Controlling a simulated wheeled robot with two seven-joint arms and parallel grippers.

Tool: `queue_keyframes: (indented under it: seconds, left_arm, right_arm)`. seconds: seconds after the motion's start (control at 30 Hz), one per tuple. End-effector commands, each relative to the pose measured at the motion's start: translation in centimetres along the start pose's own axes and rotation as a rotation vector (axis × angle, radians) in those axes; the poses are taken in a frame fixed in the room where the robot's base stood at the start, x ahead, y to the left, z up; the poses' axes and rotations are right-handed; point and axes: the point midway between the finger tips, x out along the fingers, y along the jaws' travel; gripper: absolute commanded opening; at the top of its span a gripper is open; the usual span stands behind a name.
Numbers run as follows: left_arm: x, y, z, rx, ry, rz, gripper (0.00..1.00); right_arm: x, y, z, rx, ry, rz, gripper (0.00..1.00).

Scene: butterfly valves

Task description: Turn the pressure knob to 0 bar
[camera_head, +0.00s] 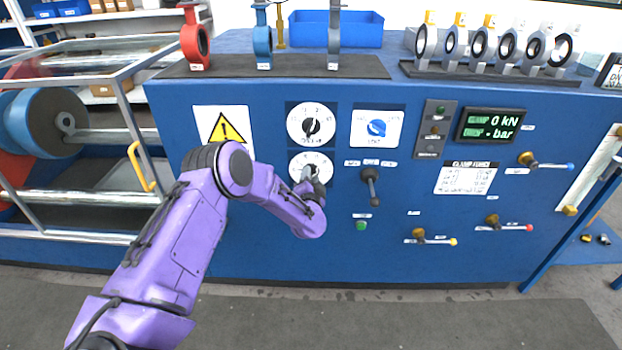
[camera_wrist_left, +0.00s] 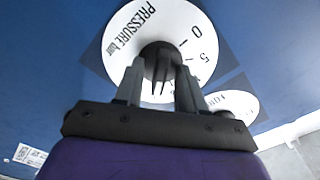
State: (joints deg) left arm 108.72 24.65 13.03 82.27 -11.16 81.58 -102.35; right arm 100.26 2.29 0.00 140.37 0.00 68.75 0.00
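The pressure knob (camera_wrist_left: 160,58) is black and sits at the middle of a white round dial (camera_wrist_left: 192,22) marked "PRESSURE bar", with 0 and 5 among its figures. In the head view this lower dial (camera_head: 323,160) is partly covered by my purple left arm. My left gripper (camera_wrist_left: 159,82) is at the knob, with one finger on each side of it. A gap shows between the fingers and the knob's narrow grip, so the gripper looks open. The knob's exact setting is hard to read. My right gripper is in neither view.
A second dial with a black knob (camera_head: 311,126) is just above. A blue switch (camera_head: 377,128) and a black lever (camera_head: 371,186) are to the right. A green button (camera_head: 361,226) is below.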

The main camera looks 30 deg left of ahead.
Motion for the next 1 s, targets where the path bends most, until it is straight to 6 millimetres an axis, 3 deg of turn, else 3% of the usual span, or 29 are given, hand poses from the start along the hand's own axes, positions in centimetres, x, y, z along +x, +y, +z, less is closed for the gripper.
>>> queue_keyframes:
  seconds: [0.2,0.3,0.33,0.67,1.0]
  left_arm:
    - [0.05,0.02,0.01,0.0,0.0,0.001,0.39]
    - [0.04,0.03,0.0,0.0,0.0,0.001,0.07]
    - [0.04,0.03,0.0,0.0,0.0,0.001,0.0]
    - [0.02,0.08,-0.03,-0.019,0.001,0.001,0.0]
    - [0.03,0.12,-0.06,-0.207,0.003,0.001,0.0]
  right_arm:
    - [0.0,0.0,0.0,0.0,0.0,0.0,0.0]
    - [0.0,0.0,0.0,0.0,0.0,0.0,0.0]
    - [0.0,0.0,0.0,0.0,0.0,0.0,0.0]
    - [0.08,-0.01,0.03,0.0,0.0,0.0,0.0]
    - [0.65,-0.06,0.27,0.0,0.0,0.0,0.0]
